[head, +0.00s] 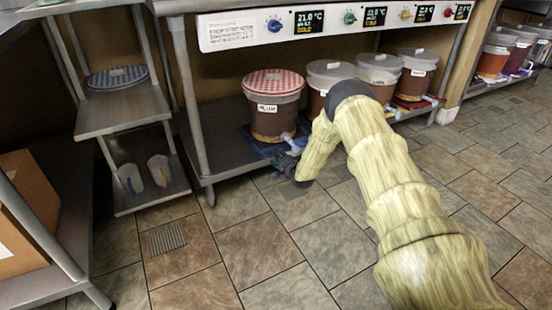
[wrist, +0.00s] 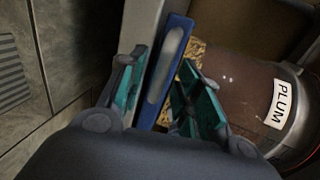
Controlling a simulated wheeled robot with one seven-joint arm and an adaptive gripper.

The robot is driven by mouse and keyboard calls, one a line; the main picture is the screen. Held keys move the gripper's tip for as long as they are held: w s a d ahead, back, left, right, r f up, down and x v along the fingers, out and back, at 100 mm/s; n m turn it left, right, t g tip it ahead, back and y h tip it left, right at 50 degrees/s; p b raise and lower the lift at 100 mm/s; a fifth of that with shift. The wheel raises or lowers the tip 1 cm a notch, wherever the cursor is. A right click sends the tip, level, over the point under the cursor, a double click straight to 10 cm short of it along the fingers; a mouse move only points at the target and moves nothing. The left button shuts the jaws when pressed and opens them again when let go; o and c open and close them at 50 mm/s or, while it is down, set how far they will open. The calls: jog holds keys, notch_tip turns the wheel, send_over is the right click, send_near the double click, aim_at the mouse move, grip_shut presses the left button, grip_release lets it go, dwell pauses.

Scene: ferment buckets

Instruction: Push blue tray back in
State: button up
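The blue tray (head: 262,143) sits on the low shelf under the bucket labelled PLUM (head: 272,112), at the shelf's front edge. In the wrist view the tray's blue front wall (wrist: 168,65) lies between the two fingers of my gripper (wrist: 160,92). The fingers stand apart, with a gap on the bucket side; whether either finger touches the tray I cannot tell. In the head view my gripper (head: 289,160) is low at the tray's front, beside the bucket's tap (head: 288,138). My arm hides part of the area to the right.
More buckets (head: 379,74) stand along the shelf to the right, on red and blue trays. A control panel (head: 335,22) runs above. A side rack (head: 128,110) with a blue checked lid stands at left. The tiled floor in front is clear.

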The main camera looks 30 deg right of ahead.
jog(key=v, duration=1.2)
dwell(0.3)
jog(key=s+a+f+n+g+y+p, duration=0.15)
jog(key=s+a+f+n+g, duration=0.3)
jog(key=s+a, duration=0.6)
jog(key=s+a+f+n+g+p, duration=0.35)
jog(key=s+a+f, duration=0.35)
jog(key=s, duration=0.7)
jog(key=s+a+r+n+g+h+p, duration=0.1)
jog(key=s+a+r+n+g, duration=0.15)
jog(key=s, duration=0.85)
jog(key=s+a+r+n+g+p, duration=0.2)
jog(key=s+n+g, duration=0.15)
jog(key=s, duration=0.75)
jog(key=s+a+r+n+g+h+p, duration=0.1)
jog(key=s+a+r+n+g, duration=0.15)
jog(key=s, duration=0.75)
notch_tip(320, 180, up, 36)
jog(key=p, duration=3.7)
jog(key=shift+d+n+t, duration=0.15)
jog(key=shift+n+t, duration=0.2)
jog(key=shift+t, duration=0.1)
